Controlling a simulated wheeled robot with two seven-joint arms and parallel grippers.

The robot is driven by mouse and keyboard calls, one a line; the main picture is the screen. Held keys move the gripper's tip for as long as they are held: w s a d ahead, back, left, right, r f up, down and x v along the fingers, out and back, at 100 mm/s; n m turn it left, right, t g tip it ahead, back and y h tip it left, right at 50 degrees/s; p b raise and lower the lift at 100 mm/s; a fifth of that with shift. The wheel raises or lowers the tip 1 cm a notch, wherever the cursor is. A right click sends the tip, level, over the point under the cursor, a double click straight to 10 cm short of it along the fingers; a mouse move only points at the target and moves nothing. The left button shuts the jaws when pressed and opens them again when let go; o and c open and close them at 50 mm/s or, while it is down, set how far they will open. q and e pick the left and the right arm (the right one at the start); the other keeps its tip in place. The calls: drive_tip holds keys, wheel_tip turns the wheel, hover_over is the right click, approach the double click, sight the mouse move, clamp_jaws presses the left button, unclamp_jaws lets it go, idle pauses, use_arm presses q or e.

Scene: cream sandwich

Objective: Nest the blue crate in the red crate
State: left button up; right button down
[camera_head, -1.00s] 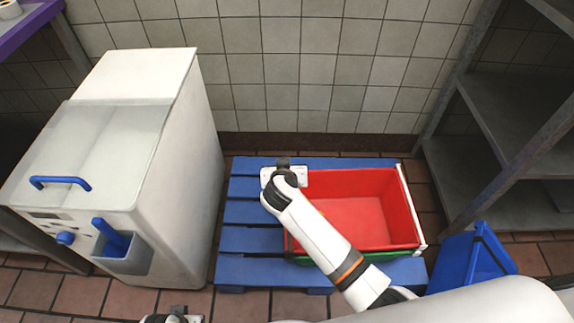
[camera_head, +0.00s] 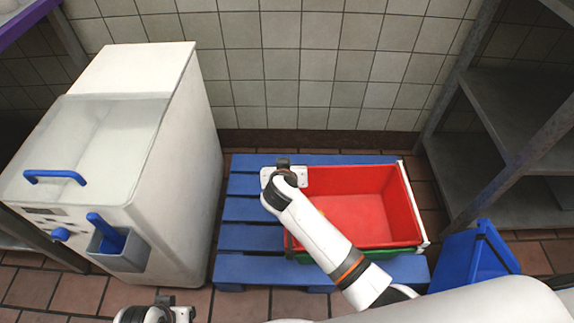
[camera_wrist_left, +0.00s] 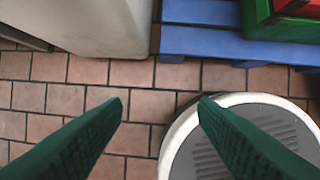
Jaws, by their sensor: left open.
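The red crate (camera_head: 375,190) is empty where I see into it and tops a stack on the blue pallet (camera_head: 245,240). A green crate edge (camera_head: 408,251) shows below it. A blue open container (camera_head: 470,258) stands on the floor at the right, partly hidden by my arm; I cannot tell if it is the blue crate. My right gripper (camera_head: 284,172) is at the red crate's left end; its fingers are unclear. My left gripper (camera_wrist_left: 163,106) is open and empty above the floor; its wrist shows at the head view's bottom edge.
A white machine (camera_head: 175,150) with blue handles stands left of the pallet. A grey metal shelf (camera_head: 490,115) stands at the right. A tiled wall (camera_head: 330,70) closes the back. Bare floor tiles (camera_head: 245,305) lie in front of the pallet.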

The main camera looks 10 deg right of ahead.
use_arm(q)
drive_tip(key=shift+b+v, duration=1.2)
drive_tip(key=shift+v, duration=2.2)
drive_tip(key=shift+w+d+r+t+h+b, duration=0.7)
drive_tip(key=shift+w+d+r+t+b, duration=0.85)
drive_tip(key=shift+w+t, duration=1.55)
drive_tip(key=shift+w+d+r+t+h+b, duration=1.05)
drive_tip(key=shift+w+r+t, duration=1.15)
drive_tip(key=shift+w, duration=1.6)
use_arm(e)
drive_tip(key=shift+f, duration=5.15)
drive_tip(key=shift+f+b, duration=0.55)
drive_tip(key=shift+b, duration=0.1)
drive_tip(key=shift+f+b, duration=0.45)
drive_tip(key=shift+f, duration=0.15)
drive_tip(key=shift+f+b, duration=0.5)
drive_tip(key=shift+f, duration=0.05)
drive_tip(key=shift+f+b, duration=0.3)
drive_tip(key=shift+f, duration=0.1)
drive_tip(key=shift+a, duration=0.1)
use_arm(q)
wheel_tip(320, 180, up, 12)
drive_tip(key=d+m+t+h, duration=0.1)
drive_tip(key=t+h, duration=0.1)
drive_tip(key=t, duration=0.7)
drive_tip(key=shift+s+d+t, duration=0.25)
drive_tip(key=shift+t, duration=0.05)
